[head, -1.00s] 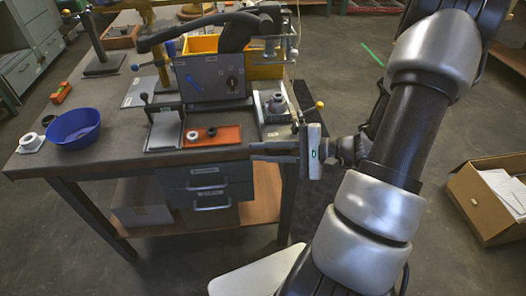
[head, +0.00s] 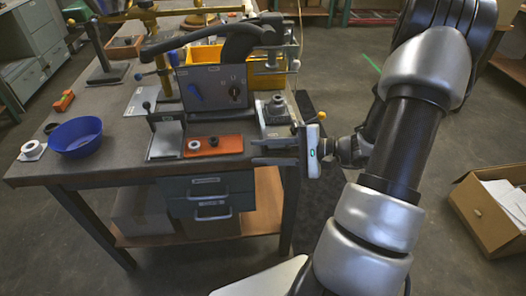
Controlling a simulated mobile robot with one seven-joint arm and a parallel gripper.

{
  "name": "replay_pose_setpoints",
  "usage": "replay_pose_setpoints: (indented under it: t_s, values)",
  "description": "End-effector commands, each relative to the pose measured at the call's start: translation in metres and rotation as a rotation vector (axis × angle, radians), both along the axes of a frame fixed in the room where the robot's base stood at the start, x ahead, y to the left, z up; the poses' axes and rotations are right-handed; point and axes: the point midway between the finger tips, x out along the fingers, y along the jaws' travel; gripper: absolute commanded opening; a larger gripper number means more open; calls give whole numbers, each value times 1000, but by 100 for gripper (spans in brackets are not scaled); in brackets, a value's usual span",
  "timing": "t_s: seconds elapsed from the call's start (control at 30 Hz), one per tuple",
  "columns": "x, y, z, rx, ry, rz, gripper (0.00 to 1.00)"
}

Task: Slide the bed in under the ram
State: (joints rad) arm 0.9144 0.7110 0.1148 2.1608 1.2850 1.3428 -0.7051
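A press with a grey front panel (head: 212,88) and a long black lever (head: 225,40) stands on the bench. I take a pale plate at its right, carrying a round metal fixture (head: 276,109), to be the bed. A yellow knob (head: 320,115) on a thin rod shows right of the plate, just above my gripper. My gripper (head: 274,152) is at the bench's front right edge, in front of the plate. Its two fingers point left, apart, with nothing seen between them. Whether it touches the knob's rod I cannot tell.
An orange tray (head: 229,145) with small round parts lies left of my fingers, beside a hinged metal plate (head: 165,141). A blue bowl (head: 76,138) stands at the bench's left. A yellow bin (head: 268,78) is behind the press. A cardboard box (head: 478,225) is on the floor at right.

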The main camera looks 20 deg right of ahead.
Motion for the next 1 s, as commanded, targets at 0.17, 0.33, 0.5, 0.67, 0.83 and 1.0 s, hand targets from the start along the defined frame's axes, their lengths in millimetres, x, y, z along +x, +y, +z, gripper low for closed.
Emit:
replay_pose_setpoints:
  t_s: [0.17, 0.33, 0.5, 0.67, 0.83, 1.0]
  values:
    - [-12, -20, 7, -2, -1, -5, 29]
    - [-35, -52, 16, -2, 0, -6, 29]
    - [-60, -86, 24, -2, 1, -6, 29]
    - [-79, -113, 31, -2, 2, -4, 29]
    - [-92, -130, 36, -1, 1, -3, 29]
    - [-97, -137, 38, 0, 2, -1, 29]
